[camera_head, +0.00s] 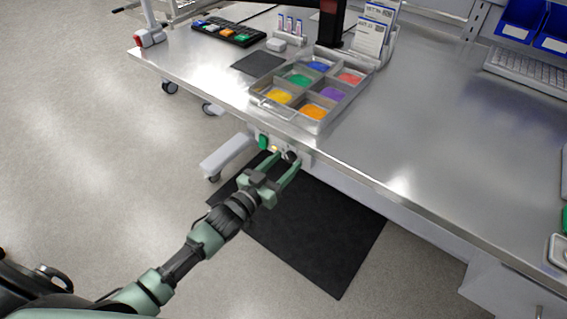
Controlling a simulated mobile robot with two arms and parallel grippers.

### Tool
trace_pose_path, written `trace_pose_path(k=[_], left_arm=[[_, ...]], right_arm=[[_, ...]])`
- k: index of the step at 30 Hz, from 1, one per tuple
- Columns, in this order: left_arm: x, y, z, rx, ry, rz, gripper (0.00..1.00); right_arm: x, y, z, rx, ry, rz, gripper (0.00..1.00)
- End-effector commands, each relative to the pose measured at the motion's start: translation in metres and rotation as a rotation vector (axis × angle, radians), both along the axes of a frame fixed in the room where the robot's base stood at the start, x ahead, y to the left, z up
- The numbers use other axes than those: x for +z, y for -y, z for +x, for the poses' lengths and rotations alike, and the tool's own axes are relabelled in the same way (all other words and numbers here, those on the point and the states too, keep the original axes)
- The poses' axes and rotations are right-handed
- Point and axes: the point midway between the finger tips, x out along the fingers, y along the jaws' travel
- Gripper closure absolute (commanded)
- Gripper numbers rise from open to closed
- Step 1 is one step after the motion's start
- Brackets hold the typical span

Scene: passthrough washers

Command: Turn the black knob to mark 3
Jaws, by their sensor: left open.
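The black knob (291,156) is on a small light panel (306,160) at the table's front edge, below the top. It is small, and its marks and pointer cannot be read. My left gripper (285,163) comes in from the lower left with its two green fingers apart. The fingertips are at the knob, one on each side as seen from here; whether they touch it cannot be told. A green part (263,142) and a small yellow light (274,149) are to the left of the knob on the panel. My right gripper is not in view.
The metal table (440,140) has a divided tray (262,103) of coloured pieces just above the panel. A black mat (325,235) lies on the floor below. The table's middle right is clear.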

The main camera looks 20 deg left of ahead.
Motion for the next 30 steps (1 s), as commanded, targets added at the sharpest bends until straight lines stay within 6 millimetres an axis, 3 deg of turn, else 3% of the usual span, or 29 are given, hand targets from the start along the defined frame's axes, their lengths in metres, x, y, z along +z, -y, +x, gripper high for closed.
trace_pose_path(k=[2,8,20,30], left_arm=[[0.0,0.0,-0.0001,0.0,0.0,0.0,0.48],[0.0001,-0.0002,-0.0002,0.0,0.0,0.0,1.0],[0.0006,-0.0005,-0.0003,0.001,0.021,0.054,1.0],[0.0014,-0.0006,-0.0001,0.001,0.107,0.289,1.0]], right_arm=[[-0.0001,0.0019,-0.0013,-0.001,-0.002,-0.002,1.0],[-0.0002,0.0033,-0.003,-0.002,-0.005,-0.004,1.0],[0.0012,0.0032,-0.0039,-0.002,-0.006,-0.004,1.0],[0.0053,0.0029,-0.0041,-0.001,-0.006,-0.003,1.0]])
